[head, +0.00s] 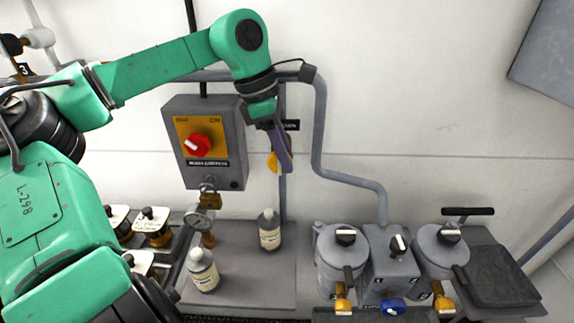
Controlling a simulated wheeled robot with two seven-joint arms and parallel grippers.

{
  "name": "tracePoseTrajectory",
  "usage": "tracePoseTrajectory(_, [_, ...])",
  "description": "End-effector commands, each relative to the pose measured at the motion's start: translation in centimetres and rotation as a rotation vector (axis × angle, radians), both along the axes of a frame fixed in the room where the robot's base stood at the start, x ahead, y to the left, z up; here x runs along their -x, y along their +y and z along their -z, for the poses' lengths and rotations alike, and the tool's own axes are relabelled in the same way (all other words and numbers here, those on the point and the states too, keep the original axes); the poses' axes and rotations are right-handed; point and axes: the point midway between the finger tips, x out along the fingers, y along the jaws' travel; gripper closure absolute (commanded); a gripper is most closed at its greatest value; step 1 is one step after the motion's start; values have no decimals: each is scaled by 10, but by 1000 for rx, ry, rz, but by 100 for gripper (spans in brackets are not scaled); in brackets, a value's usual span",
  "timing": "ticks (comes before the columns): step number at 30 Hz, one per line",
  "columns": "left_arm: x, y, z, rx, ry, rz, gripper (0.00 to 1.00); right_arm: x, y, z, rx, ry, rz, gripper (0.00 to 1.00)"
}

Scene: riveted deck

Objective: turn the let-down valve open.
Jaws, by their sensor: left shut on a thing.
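A yellow handle (272,162) shows on the thin vertical grey pipe (283,205), right of the switch box. I take it for the let-down valve's handle; a small dark label (292,125) beside it is partly hidden and I cannot read it in full. My green left arm reaches over from the left and points down in front of the pipe. My left gripper (282,158) is shut on the yellow handle, and its fingers cover most of the handle and the valve body. How far the handle is turned cannot be seen. My right gripper is out of view.
A grey box (230,160) with a red rotary switch (197,145) is close left of the gripper. A padlock (209,195) and gauge (199,223) hang below. Two bottles (269,230) (203,270) stand on the bench (240,290). Grey canisters (342,260) (440,250) stand right.

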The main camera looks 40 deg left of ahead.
Motion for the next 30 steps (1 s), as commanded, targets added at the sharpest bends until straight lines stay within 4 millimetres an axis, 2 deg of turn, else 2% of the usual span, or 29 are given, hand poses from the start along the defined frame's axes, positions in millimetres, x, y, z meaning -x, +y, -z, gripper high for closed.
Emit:
tracePoseTrajectory(1, [0, 1, 2, 20, -19, 0, 100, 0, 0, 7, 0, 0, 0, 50])
tracePoseTrajectory(11, [0, 1, -2, 33, -27, 1, 100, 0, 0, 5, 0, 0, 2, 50])
tracePoseTrajectory(12, [0, 1, -2, 33, -27, 1, 52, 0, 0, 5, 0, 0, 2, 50])
tracePoseTrajectory(13, [0, 1, -2, 33, -27, 1, 41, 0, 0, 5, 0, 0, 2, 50])
tracePoseTrajectory(14, [0, 1, -2, 33, -26, 1, 38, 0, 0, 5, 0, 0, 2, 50])
tracePoseTrajectory(24, [1, 2, -3, 31, -25, 0, 38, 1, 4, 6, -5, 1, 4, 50])
tracePoseTrajectory(26, [1, 3, -7, 31, -25, -2, 38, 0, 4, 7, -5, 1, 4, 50])
tracePoseTrajectory(30, [6, 9, -28, 30, -29, -2, 38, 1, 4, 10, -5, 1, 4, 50])
